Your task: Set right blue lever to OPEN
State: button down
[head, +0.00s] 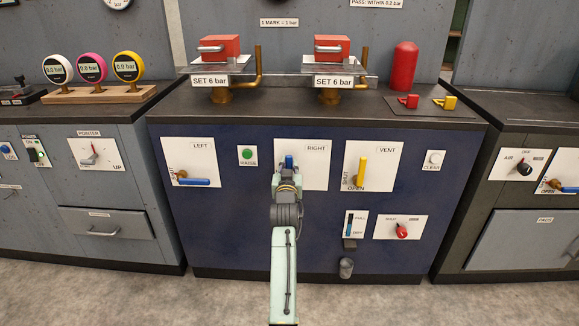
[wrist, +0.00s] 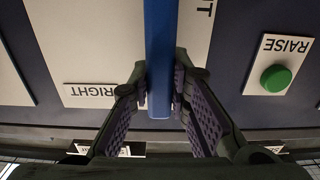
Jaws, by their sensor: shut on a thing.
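The right blue lever (head: 288,161) is on the white RIGHT panel (head: 316,158) of the dark blue cabinet. In the head view its blue tip shows just above my gripper (head: 288,174), and the rest is hidden behind my gripper and arm. In the upside-down wrist view the blue lever (wrist: 161,40) runs straight from the top edge to a free end between my fingers (wrist: 161,88). The fingers are shut on it, one on each side near its end. The lever stands upright. Its OPEN and SHUT marks are not readable; one letter T shows beside it.
The LEFT panel's blue lever (head: 193,182) lies horizontal. The yellow VENT lever (head: 360,170) stands upright to the right. A green RAISE button (head: 247,155) is close on the left, and it also shows in the wrist view (wrist: 275,78). A red knob (head: 401,231) is lower right.

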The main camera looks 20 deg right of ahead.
jog(key=c, duration=1.5)
grip_release()
jog(key=v, duration=1.2)
jog(key=shift+a, duration=0.1)
